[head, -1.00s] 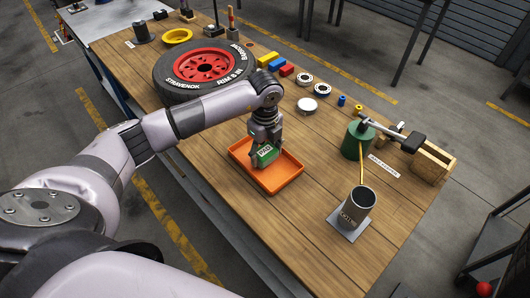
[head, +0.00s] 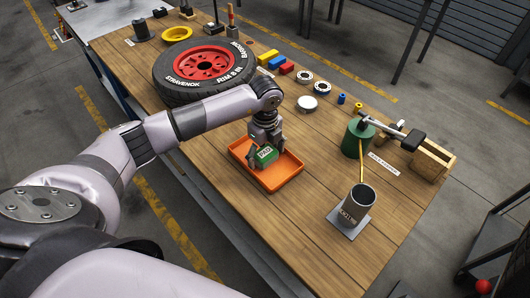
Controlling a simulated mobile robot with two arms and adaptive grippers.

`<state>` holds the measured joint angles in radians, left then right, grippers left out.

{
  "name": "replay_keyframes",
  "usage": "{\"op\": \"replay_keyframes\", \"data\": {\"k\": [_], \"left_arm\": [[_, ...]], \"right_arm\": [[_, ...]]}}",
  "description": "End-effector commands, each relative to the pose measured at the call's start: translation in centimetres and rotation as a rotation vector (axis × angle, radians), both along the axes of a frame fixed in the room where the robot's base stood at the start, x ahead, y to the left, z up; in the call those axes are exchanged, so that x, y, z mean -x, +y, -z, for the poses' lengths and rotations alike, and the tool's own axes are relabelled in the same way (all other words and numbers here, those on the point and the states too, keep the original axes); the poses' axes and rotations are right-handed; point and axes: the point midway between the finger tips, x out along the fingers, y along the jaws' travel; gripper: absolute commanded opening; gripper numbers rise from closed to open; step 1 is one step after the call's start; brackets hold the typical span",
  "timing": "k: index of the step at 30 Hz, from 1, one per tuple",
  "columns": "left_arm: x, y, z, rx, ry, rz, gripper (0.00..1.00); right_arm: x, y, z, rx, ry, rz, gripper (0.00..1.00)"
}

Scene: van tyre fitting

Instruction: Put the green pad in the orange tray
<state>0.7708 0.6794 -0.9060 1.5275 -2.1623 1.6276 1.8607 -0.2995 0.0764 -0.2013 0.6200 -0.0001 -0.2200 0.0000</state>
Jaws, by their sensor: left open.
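The green pad (head: 265,157), with white lettering on its face, is in the orange tray (head: 279,183), toward its middle. It looks tilted, and I cannot tell exactly how it rests on the tray floor. My left gripper (head: 266,145) points down over the tray, directly above and behind the pad. Its fingers are open and close to the pad, and they hide its upper edge. The tray lies on the wooden table. My right gripper is not in view.
A tyre with a red rim (head: 206,66) lies behind my left arm. A green can (head: 356,138) with a hammer by it and a dark cup (head: 358,200) stand to the right. Small coloured blocks (head: 277,63) lie at the back.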

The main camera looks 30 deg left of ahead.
Motion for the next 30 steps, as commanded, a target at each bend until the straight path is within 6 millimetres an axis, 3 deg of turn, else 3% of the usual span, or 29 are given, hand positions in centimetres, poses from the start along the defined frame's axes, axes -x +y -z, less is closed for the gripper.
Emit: {"op": "replay_keyframes", "data": {"k": [8, 21, 30], "left_arm": [[-0.1, 0.0, -0.9, 0.001, -0.002, 0.000, 0.77], [-0.2, 0.0, -9.7, 0.001, -0.005, 0.001, 0.77], [-0.1, 0.0, -12.3, 0.000, 0.000, -0.001, 0.77]], "right_arm": [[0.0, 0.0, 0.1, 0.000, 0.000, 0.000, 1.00], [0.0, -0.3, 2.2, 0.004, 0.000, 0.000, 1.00], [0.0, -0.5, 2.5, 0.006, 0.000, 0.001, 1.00]]}}
